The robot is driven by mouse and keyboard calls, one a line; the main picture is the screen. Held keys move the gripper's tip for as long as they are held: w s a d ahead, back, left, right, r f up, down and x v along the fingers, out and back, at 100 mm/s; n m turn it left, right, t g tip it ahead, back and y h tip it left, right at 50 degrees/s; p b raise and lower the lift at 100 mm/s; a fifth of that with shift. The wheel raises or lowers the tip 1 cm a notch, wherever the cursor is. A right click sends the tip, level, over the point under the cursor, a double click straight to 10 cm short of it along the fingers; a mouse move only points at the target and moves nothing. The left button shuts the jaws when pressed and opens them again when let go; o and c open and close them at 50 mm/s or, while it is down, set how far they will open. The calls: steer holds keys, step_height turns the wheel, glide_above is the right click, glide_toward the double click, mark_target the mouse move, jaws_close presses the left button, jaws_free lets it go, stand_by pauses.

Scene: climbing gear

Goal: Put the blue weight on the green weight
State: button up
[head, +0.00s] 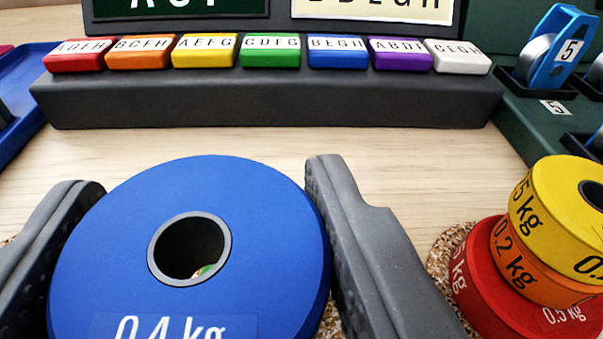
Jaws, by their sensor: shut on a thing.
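The blue weight (275,235), a thick disc marked 0.4 kg with a grey-rimmed centre hole, fills the lower left of the head view. My gripper (205,180) is shut on it, with one dark grey finger on each side. The green weight is not clearly in view. Only a small patch of green with some other colours shows through the hole. What lies under the blue weight is mostly hidden, so I cannot tell whether it touches anything below.
At the right, a yellow weight (545,215), an orange weight (515,262) and a red weight (480,290) are stacked on a cork mat (440,262). A dark ledge (270,98) with several coloured labelled blocks stands behind. Bare wooden table (400,165) lies between.

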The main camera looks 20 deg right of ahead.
mark_target(261, 279)
steer(key=shift+w+d, duration=0.7)
steer(key=shift+w, duration=0.1)
step_height(261, 279, down, 4)
steer(key=shift+r+b, duration=0.15)
steer(key=shift+b, duration=0.7)
steer(key=shift+r, duration=0.1)
steer(key=o, duration=1.3)
steer(key=shift+s, duration=0.4)
steer(key=p+v, duration=0.2)
steer(key=v, duration=0.9)
steer(key=shift+s, duration=0.1)
